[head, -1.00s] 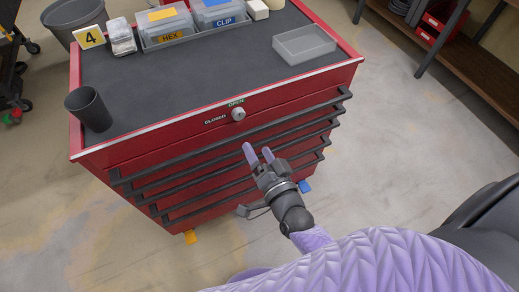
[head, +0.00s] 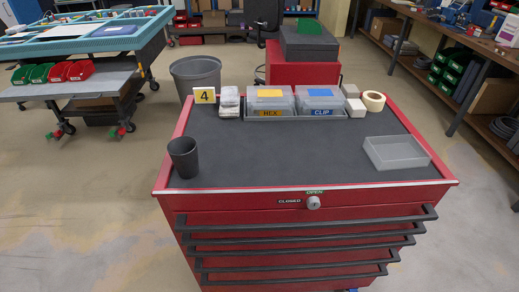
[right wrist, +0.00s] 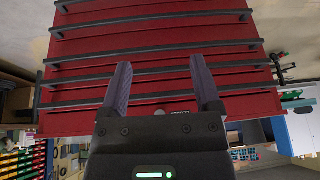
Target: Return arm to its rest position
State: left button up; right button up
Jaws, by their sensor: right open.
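My right gripper (right wrist: 160,88) shows in the right wrist view, with its two purple fingers apart and nothing between them. It faces the drawer fronts of the red tool cabinet (right wrist: 160,68), which looks upside down there. Neither gripper shows in the head view. In that view the red cabinet (head: 250,222) stands in front of me with its drawers shut. The lock knob (head: 313,202) sits between the words CLOSED and OPEN.
A workbench (head: 450,65) stands right. Floor beside the cabinet is clear.

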jog(key=s+d+f+g+h, duration=0.1)
jog(key=s+f+g, duration=0.15)
jog(key=f, duration=0.65)
jog(key=s+d+f+g, duration=0.1)
jog(key=s+f, duration=0.3)
jog(key=f, duration=0.4)
jog(key=s+d+f+n, duration=0.1)
jog(key=s+d+f, duration=0.2)
jog(key=s+f, duration=0.7)
jog(key=s, duration=0.3)
jog(key=shift+s+g, duration=0.15)
jog(key=shift+g, duration=0.2)
jog(key=shift+f, duration=0.1)
